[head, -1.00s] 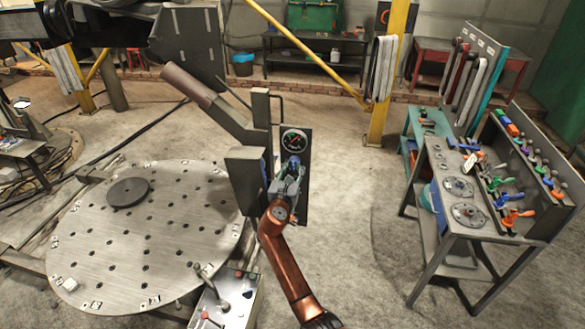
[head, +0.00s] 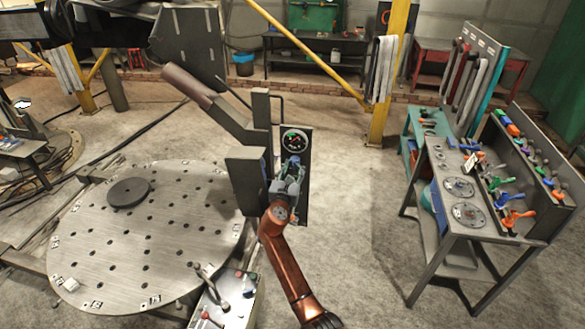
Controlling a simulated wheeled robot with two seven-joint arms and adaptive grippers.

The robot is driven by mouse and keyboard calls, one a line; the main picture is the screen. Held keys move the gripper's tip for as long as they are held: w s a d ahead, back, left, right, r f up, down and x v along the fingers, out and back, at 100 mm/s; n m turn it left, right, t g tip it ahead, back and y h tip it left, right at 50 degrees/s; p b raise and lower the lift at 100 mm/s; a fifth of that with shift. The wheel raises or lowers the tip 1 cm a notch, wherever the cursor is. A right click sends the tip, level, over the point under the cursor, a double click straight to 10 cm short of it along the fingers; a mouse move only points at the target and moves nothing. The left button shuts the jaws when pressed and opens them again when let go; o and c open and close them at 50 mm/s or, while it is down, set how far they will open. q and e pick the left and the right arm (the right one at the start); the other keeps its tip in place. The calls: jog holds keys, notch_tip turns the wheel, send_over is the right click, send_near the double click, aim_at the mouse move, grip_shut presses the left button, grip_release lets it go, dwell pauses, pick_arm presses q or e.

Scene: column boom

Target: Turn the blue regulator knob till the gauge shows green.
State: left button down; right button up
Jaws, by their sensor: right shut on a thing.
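The dark panel (head: 302,200) stands upright near the middle. The round gauge (head: 294,140) is on its upper part, with a black face and small green and red marks. I cannot read for sure where its needle points. The blue regulator knob (head: 294,160) is just below the gauge, mostly hidden by my right gripper. My right gripper (head: 292,168), on the copper-coloured arm from below, is shut on the knob. My left gripper is not in view.
A round perforated table (head: 165,235) with a dark disc (head: 128,192) is at the left. A control box (head: 228,300) with levers stands below the panel. A workbench (head: 450,225) with coloured clamps is at the right. The floor between panel and workbench is clear.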

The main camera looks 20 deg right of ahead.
aim_at(293, 167)
jog(key=o, duration=1.1)
jog(key=shift+w+f, duration=0.15)
jog(key=shift+w, duration=0.1)
jog(key=shift+s+d, duration=0.1)
jog(key=shift+d, duration=0.05)
jog(key=shift+s+a+p, duration=0.45)
jog(key=shift+p, duration=0.05)
jog(key=shift+p+v, duration=0.75)
jog(key=shift+v, duration=0.7)
jog(key=shift+p+v, duration=1.05)
jog(key=shift+v, duration=1.4)
